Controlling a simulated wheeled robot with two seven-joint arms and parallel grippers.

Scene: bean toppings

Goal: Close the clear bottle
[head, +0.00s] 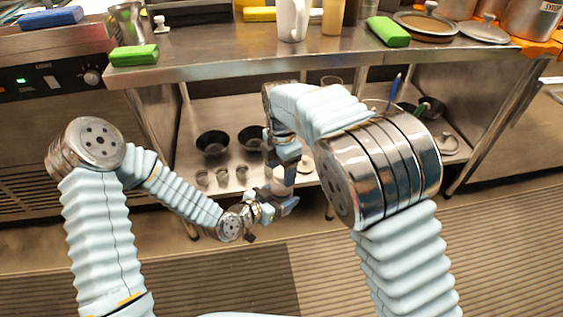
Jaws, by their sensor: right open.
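I cannot make out a clear bottle for certain in the head view. My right gripper (287,172) is open and points down in front of the lower shelf, below the counter's front edge. I see nothing between its fingers. My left gripper (280,205) is lower and just to the left, close to the right one. It is small and partly confused with the background, so its opening is unclear. I see no object held in it.
The steel counter (230,57) holds a white pitcher (292,20), a tan container (333,17), a metal cup (128,22), green blocks (135,55) and a lidded pan (428,25). Dark bowls (212,143) and small cups sit on the lower shelf. The counter's left-middle is clear.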

